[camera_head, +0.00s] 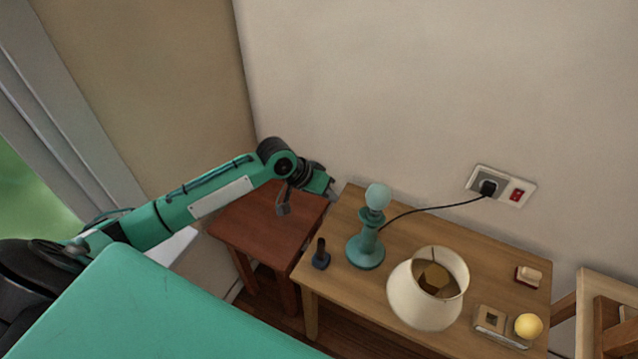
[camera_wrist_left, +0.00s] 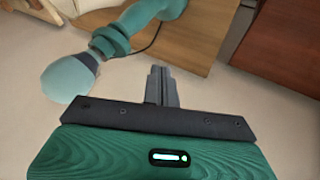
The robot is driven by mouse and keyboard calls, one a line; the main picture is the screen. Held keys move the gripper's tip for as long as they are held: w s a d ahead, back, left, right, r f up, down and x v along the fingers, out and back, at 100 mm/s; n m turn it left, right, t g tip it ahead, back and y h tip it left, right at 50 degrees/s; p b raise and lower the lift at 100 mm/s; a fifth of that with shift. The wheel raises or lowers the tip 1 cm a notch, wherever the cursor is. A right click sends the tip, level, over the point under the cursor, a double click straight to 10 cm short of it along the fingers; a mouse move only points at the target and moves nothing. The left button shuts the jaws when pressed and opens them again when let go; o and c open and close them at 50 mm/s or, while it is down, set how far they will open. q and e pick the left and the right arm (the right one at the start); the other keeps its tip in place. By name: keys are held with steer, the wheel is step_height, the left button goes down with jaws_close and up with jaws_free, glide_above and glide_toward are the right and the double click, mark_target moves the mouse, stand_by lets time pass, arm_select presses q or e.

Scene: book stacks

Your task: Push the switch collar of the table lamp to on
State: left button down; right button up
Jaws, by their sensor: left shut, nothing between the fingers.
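The table lamp (camera_head: 365,247) is teal and stands upright on the wooden table without its shade. A pale bulb (camera_head: 378,196) sits on top. In the left wrist view the bulb (camera_wrist_left: 68,79) is at the left, with a dark neck and a teal ring-like collar (camera_wrist_left: 109,41) below it. My left gripper (camera_head: 331,186) is to the left of the lamp at about bulb height, apart from it. Its dark fingers (camera_wrist_left: 161,83) are shut and empty in the wrist view. I cannot tell the switch's position. My right gripper is not in view.
A cream lampshade (camera_head: 408,301) stands right of the lamp. The lamp's cord runs to a wall outlet (camera_head: 528,194) with a red switch. A small dark-handled object (camera_head: 321,256) stands at the table's left edge. A reddish side table (camera_head: 262,222) is below my left arm.

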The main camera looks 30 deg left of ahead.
mark_target(360, 211)
arm_select(q)
steer(key=shift+w+d+f+p, duration=0.15)
steer(key=shift+d+f+p, duration=0.2)
steer(key=shift+d, duration=0.55)
steer(key=shift+w+d+f+p, duration=0.1)
steer(key=shift+d+f+p, duration=0.25)
steer(key=shift+d, duration=0.5)
steer(key=shift+w+d+f+p, duration=0.15)
steer(key=shift+d+f+p, duration=0.2)
steer(key=shift+d, duration=0.55)
steer(key=shift+s+d+p, duration=0.1)
steer(key=shift+d+p, duration=0.8)
steer(key=shift+d, duration=0.2)
